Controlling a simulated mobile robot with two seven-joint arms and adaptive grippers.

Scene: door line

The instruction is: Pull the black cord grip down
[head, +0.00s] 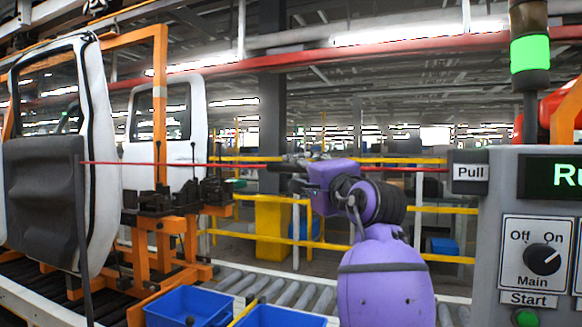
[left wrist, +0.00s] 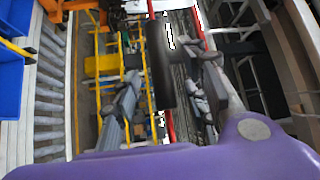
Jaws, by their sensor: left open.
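The black cord grip (head: 274,167) sits on a taut red cord (head: 180,164) that runs level across the head view. My left gripper (head: 293,161) is at the grip, with its purple wrist just to the right. In the left wrist view the black grip (left wrist: 160,62) stands between the two spread grey fingers of my left gripper (left wrist: 168,78). The fingers are open, with gaps beside the grip; I cannot tell whether either touches it. The gripper partly hides the grip in the head view. My right gripper is not in view.
A grey control box (head: 480,220) with a "Pull" label and a lit green lamp (head: 530,54) stands at right. White car doors (head: 97,150) hang at left by an orange fixture (head: 160,235). Blue bins (head: 188,306) and rollers lie below.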

